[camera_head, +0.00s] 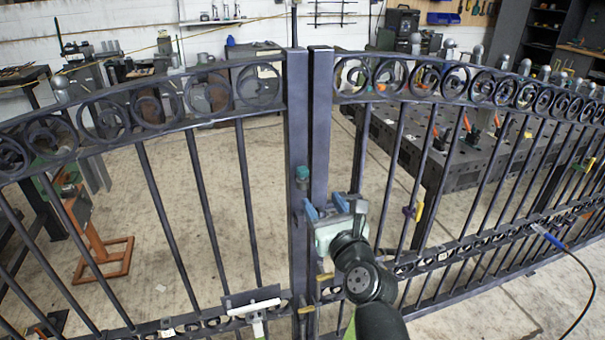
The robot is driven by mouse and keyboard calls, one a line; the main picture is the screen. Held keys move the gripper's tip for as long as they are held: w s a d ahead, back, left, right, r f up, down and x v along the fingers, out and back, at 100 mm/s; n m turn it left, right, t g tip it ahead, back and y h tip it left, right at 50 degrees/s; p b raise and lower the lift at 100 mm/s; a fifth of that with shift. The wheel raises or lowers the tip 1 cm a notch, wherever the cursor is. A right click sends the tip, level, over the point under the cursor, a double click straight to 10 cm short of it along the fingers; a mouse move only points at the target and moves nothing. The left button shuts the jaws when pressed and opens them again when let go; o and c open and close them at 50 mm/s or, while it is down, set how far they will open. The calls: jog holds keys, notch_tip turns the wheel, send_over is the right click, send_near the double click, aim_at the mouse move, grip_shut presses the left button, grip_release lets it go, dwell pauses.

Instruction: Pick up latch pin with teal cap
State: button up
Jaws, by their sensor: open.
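The latch pin with a teal cap (302,173) is upright against the left gate post (297,110), near the seam between the two dark posts. Its lower part is hard to make out. My gripper (326,206) is open, with its two blue-tipped fingers apart, just below and to the right of the teal cap. Nothing shows between the fingers. The gripper body covers part of the right gate post (321,120) and the bars behind it.
Gate bars with scroll tops span both sides. A white-handled tool (254,307) lies on the lower left rail. A yellow clamp (418,211) is on a right bar. A dark worktable (470,170) stands behind the right gate. An orange stand (100,250) is behind the left gate.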

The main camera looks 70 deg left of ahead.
send_near(304, 172)
jog(key=a, duration=0.4)
jog(key=shift+a, duration=2.9)
jog(key=shift+c, duration=0.4)
grip_shut()
